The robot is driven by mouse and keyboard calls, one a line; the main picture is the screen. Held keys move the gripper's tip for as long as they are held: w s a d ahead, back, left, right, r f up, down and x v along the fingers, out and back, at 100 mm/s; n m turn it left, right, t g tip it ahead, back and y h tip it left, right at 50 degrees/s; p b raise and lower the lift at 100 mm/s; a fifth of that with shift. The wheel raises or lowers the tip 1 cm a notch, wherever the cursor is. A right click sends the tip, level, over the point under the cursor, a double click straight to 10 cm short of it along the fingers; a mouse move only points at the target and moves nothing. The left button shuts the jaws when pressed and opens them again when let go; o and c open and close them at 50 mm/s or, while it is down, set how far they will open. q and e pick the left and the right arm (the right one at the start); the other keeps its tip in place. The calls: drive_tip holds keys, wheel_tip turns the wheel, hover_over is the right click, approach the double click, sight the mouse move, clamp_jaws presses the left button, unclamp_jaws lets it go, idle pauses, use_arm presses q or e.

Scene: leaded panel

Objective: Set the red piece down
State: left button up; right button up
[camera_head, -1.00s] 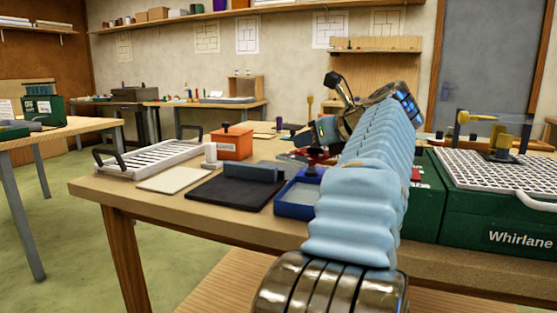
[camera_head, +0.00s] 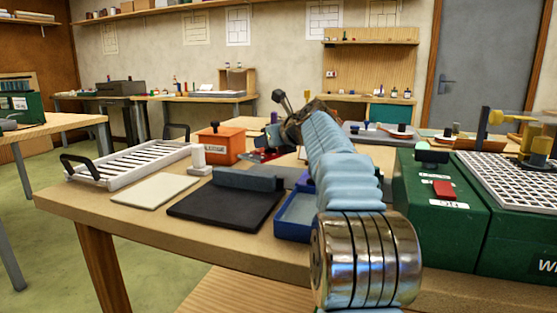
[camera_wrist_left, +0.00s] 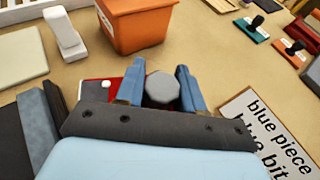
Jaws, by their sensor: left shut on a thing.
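The red piece (camera_wrist_left: 97,93) shows in the left wrist view as a red area with a small white spot, mostly hidden behind my gripper. My left gripper (camera_wrist_left: 160,88) has its two blue fingers closed on a grey knob that stands over the red piece. In the head view my left gripper (camera_head: 276,132) is beyond the dark block, right of the orange box, with a bit of red under it. I cannot tell whether the red piece touches the table. My right gripper is not in view.
An orange box (camera_head: 222,143) stands close to the gripper. A black mat (camera_head: 225,207) with a dark block, a cream tile (camera_head: 155,190), a white rack (camera_head: 125,163) and a blue tray (camera_head: 296,215) lie nearer. A printed "blue piece" card (camera_wrist_left: 265,130) lies right of the gripper. Green boxes (camera_head: 440,205) stand right.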

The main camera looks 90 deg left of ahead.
sight(269, 169)
use_arm(q)
drive_tip(key=shift+a+f, duration=0.5)
drive_tip(key=shift+f, duration=0.15)
drive_tip(key=f, duration=0.1)
drive_tip(key=f+b, duration=0.1)
drive_tip(key=f, duration=0.1)
drive_tip(key=shift+s+a+f, duration=0.1)
drive_tip(key=shift+a+f, duration=0.1)
drive_tip(key=shift+a, duration=0.15)
drive_tip(key=shift+f, duration=0.2)
drive_tip(key=shift+f, duration=0.15)
drive_tip(key=o, duration=1)
